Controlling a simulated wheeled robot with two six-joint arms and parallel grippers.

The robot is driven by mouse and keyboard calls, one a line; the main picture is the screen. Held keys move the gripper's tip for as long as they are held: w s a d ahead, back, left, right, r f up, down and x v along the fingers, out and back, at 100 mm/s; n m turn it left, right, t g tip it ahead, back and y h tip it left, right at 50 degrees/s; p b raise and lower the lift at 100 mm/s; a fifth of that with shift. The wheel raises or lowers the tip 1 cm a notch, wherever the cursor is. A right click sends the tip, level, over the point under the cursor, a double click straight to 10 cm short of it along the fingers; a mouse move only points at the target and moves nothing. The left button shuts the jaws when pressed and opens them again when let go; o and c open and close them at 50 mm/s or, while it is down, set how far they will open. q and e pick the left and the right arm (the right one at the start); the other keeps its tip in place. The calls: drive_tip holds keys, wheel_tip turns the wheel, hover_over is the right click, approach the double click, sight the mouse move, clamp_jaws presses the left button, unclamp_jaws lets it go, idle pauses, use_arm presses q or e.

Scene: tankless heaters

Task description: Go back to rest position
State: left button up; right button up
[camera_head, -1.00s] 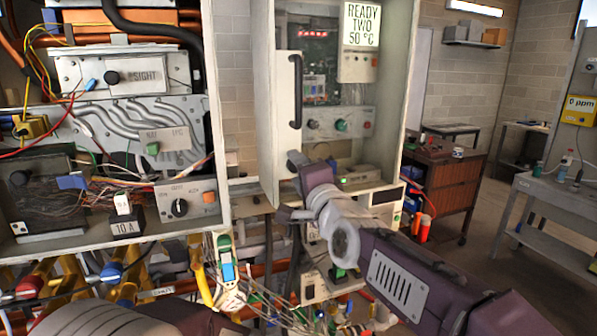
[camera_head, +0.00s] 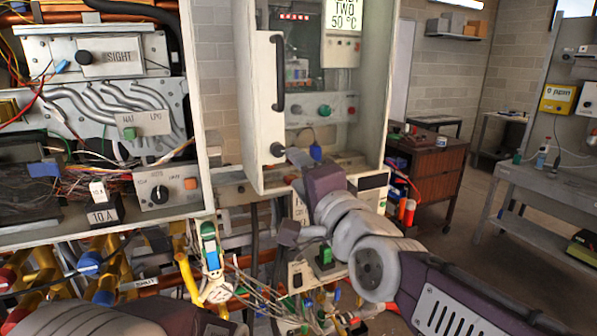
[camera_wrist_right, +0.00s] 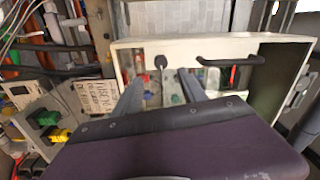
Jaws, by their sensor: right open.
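My right arm comes in from the lower right of the head view. Its gripper (camera_head: 291,153) is in front of the lower part of the white cabinet, close to the round black knob (camera_head: 277,149) on the open door. In the right wrist view the two grey fingers (camera_wrist_right: 160,80) are spread with nothing between them. The knob shows just beyond their tips there; I cannot tell whether they touch it. My left arm shows only as a grey and purple link at the lower left of the head view; its gripper is out of view.
The cabinet door (camera_head: 262,110) with a black handle (camera_head: 279,72) stands open. An open panel of pipes and wires (camera_head: 205,120) is at the left. Loose cables and valves crowd the space below. A brown cabinet (camera_head: 440,172) and grey workbench (camera_head: 530,180) stand right, with clear floor between.

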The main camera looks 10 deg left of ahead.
drive_tip(key=w+d+f+m+h+p, duration=0.1)
drive_tip(key=w+d+f+h, duration=0.25)
drive_tip(key=d, duration=0.25)
drive_tip(key=w+d+f+m+h+p, duration=0.2)
drive_tip(key=w+d, duration=0.2)
drive_tip(key=d, duration=0.1)
drive_tip(key=d+f+n+g+h+p, duration=0.1)
drive_tip(key=d+f+g+h, duration=0.2)
drive_tip(key=d+f, duration=0.75)
drive_tip(key=s+d+f+n+g+h+p, duration=0.1)
drive_tip(key=s+d+f+n+g, duration=0.1)
drive_tip(key=s+f, duration=0.35)
drive_tip(key=s+d+f+n+g, duration=0.1)
drive_tip(key=s+d+f+g, duration=0.2)
drive_tip(key=f, duration=0.6)
drive_tip(key=s+f+n+g, duration=0.3)
drive_tip(key=s+f+n, duration=0.1)
drive_tip(key=s, duration=0.4)
drive_tip(key=s+d+f+n+g, duration=0.1)
drive_tip(key=s+f+n+g, duration=0.2)
drive_tip(key=s, duration=0.5)
wheel_tip(320, 180, down, 2)
drive_tip(key=shift+d+f+n+h, duration=0.15)
drive_tip(key=shift+d+n+h, duration=0.2)
drive_tip(key=shift+n, duration=0.15)
